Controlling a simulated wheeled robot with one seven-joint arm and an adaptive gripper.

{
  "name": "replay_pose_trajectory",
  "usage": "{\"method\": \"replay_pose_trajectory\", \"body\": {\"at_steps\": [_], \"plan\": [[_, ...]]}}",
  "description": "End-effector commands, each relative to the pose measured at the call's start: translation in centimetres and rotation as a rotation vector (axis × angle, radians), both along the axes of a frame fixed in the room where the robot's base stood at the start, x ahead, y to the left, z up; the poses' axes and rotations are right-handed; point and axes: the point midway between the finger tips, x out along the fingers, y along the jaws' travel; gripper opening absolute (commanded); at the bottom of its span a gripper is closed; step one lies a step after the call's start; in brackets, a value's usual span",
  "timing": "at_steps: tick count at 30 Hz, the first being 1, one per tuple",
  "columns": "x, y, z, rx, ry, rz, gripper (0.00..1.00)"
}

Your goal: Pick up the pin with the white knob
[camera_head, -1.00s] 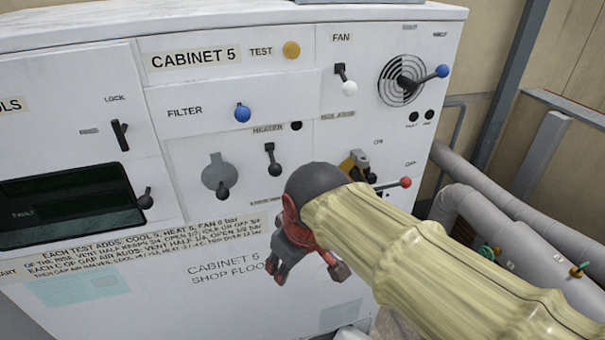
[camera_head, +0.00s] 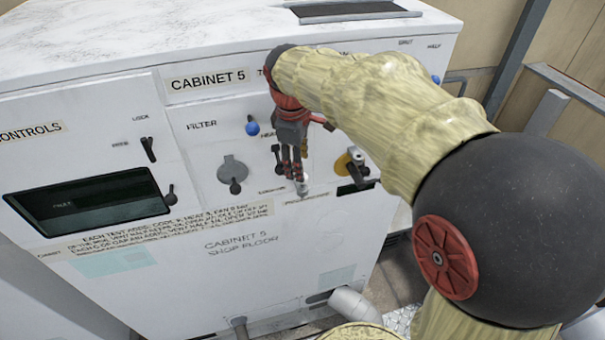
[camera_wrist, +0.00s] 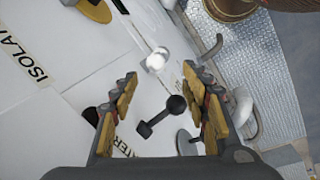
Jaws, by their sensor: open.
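A white round knob (camera_wrist: 155,62), apparently on the pin, stands out from the cabinet front in the wrist view. In the head view a small pale piece (camera_head: 301,188) shows just below my fingertips and seems to be the same knob. My gripper (camera_wrist: 158,80) is open and empty, with its two fingers apart. The knob shows just past the fingertips, between their lines; I cannot tell how far off it is in depth. The pin's shaft cannot be made out. My gripper (camera_head: 294,172) points down along the cabinet front in the head view.
A black-knobbed lever (camera_wrist: 165,115) shows between my fingers in the wrist view. The blue filter knob (camera_head: 252,129), a round grey cover (camera_head: 232,169) and a yellow-backed latch (camera_head: 347,165) are close by on the cabinet. A grey hook-shaped piece (camera_wrist: 211,47) shows right of the knob.

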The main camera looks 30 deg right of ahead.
Motion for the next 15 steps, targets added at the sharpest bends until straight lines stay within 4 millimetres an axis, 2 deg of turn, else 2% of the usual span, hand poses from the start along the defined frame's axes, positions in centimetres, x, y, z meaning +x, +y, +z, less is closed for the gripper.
{"method": "replay_pose_trajectory", "body": {"at_steps": [15], "plan": [[1.0,-1.7,-5.9,0.001,0.002,-0.002,0.46]]}}
